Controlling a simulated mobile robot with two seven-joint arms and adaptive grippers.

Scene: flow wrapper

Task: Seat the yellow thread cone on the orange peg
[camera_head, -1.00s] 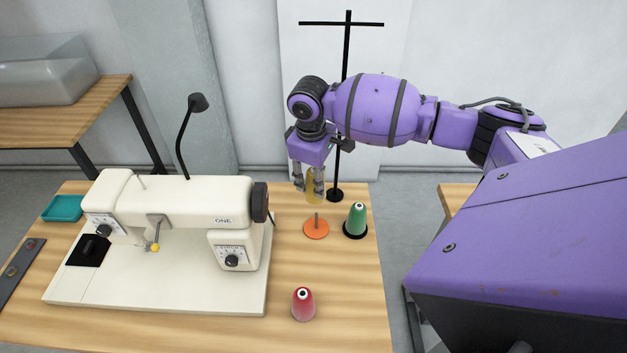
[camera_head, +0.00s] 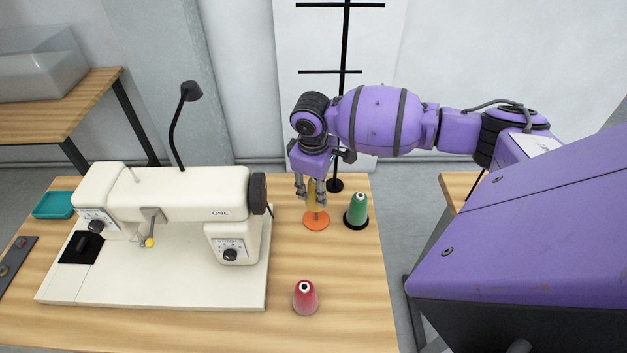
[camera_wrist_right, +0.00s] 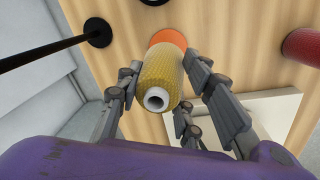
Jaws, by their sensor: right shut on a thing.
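The yellow thread cone (camera_head: 312,193) is between the fingers of my right gripper (camera_head: 311,199), which is shut on it. In the right wrist view the cone (camera_wrist_right: 160,77) shows its white open top end towards the camera, with a finger on each side. The orange peg's round base (camera_head: 317,222) is on the table directly below the cone; it also shows in the wrist view (camera_wrist_right: 169,38), partly behind the cone. The peg's post is hidden by the cone. I cannot tell whether the cone touches the base. My left gripper is not in view.
A green cone (camera_head: 357,209) stands on a black base just right of the orange base. A red cone (camera_head: 305,297) stands nearer the front. The sewing machine (camera_head: 180,195) fills the left. A black stand pole (camera_head: 341,120) rises behind my gripper.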

